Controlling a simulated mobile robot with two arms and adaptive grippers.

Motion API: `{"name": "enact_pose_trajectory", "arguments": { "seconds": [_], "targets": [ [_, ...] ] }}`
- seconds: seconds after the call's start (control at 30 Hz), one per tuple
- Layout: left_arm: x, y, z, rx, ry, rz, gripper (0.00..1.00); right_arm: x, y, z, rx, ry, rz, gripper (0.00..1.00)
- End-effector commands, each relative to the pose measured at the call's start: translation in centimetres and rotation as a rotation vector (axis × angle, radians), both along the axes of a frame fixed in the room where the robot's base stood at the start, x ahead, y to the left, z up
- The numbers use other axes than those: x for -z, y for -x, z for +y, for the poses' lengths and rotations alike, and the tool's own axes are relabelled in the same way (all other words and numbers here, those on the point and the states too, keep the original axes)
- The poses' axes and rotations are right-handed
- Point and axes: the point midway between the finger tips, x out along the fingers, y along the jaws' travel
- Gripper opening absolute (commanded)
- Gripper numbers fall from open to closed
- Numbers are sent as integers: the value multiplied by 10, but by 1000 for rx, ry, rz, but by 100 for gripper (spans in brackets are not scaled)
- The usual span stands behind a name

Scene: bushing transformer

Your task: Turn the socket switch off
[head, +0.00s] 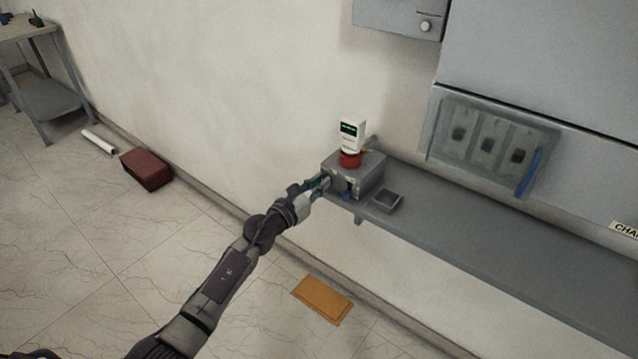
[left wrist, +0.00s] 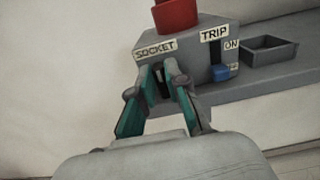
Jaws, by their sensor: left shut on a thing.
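The grey switch box (head: 368,174) sits at the left end of the wall shelf, with a red round base on top and a white device standing in it. In the left wrist view the box front (left wrist: 190,62) carries the labels SOCKET and TRIP. My left gripper (head: 322,183) is at the box's left face. In the left wrist view its teal fingertips (left wrist: 161,72) are closed around the dark socket switch (left wrist: 158,78), below the SOCKET label. The fingers hide most of the switch, so its position cannot be read. My right gripper is not in view.
A blue lever (left wrist: 221,72) sits under TRIP, beside an ON label. A small open grey tray (head: 385,201) stands right of the box on the shelf (head: 470,235). A panel (head: 490,140) with a blue handle is on the wall. An orange mat (head: 321,299) lies on the floor.

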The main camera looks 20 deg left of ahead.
Motion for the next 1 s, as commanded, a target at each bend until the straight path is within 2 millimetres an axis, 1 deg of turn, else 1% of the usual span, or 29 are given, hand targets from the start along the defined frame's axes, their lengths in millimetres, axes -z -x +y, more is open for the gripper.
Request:
{"name": "enact_pose_trajectory", "arguments": {
  "seconds": [0.17, 0.37, 1.0],
  "targets": [
    [0, 0, 1, 0, 46, 18, 0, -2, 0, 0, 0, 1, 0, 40],
    [-1, -1, 2, 0, 164, 61, 0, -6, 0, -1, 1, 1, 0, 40],
    [2, -3, 8, -1, 729, 266, 0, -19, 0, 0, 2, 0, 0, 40]
  ]
}}
